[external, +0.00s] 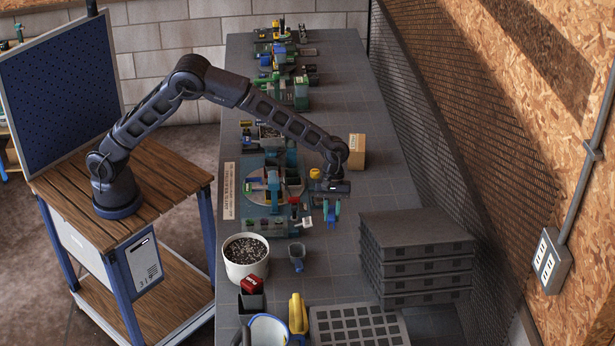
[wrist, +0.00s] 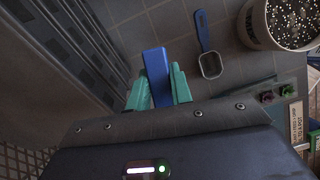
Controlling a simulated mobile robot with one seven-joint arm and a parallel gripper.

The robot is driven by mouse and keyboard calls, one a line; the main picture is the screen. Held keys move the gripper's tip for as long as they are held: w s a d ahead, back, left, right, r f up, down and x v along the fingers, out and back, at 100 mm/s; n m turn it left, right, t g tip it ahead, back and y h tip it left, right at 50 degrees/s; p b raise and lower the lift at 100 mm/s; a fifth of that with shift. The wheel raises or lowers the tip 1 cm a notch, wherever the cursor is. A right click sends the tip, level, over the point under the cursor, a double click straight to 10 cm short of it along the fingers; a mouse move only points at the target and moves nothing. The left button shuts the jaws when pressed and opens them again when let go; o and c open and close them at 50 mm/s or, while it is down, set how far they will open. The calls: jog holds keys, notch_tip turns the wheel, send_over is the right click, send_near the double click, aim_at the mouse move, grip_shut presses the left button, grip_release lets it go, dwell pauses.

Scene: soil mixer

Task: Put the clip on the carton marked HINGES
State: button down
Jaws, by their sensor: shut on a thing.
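My gripper (external: 331,213) hangs over the grey bench, between the mixer and the stacked trays. In the wrist view its teal fingers (wrist: 158,88) are shut on a blue clip (wrist: 156,66), which sticks out past the fingertips. The clip is held above the bench top. A small brown carton (external: 357,157) stands on the bench beyond my gripper, just behind my wrist. A pale label shows on its upper part, but I cannot read it. Part of the carton's left side is hidden by my arm. The wrist view does not show the carton.
A stack of dark trays (external: 415,262) stands at the right. A blue-handled scoop (wrist: 204,38) and a white pot of soil mix (external: 246,270) are on the near bench. The mixer (external: 270,212) is left of my gripper. Bare bench lies right of the carton.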

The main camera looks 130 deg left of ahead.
jog(key=s+a+r+n+t+y, duration=0.1)
jog(key=s+a+n, duration=0.1)
jog(key=a, duration=0.5)
jog(key=s+a+r+n, duration=0.1)
jog(key=s+a+n, duration=0.1)
jog(key=a, duration=0.4)
notch_tip(320, 180, up, 8)
jog(key=n+y, duration=0.6)
jog(key=n, duration=1)
send_over(354, 142)
jog(key=s+d, duration=0.1)
notch_tip(354, 142, down, 20)
jog(key=shift+d+r, duration=0.1)
jog(key=c, duration=1.3)
grip_release()
jog(key=shift+o, duration=0.2)
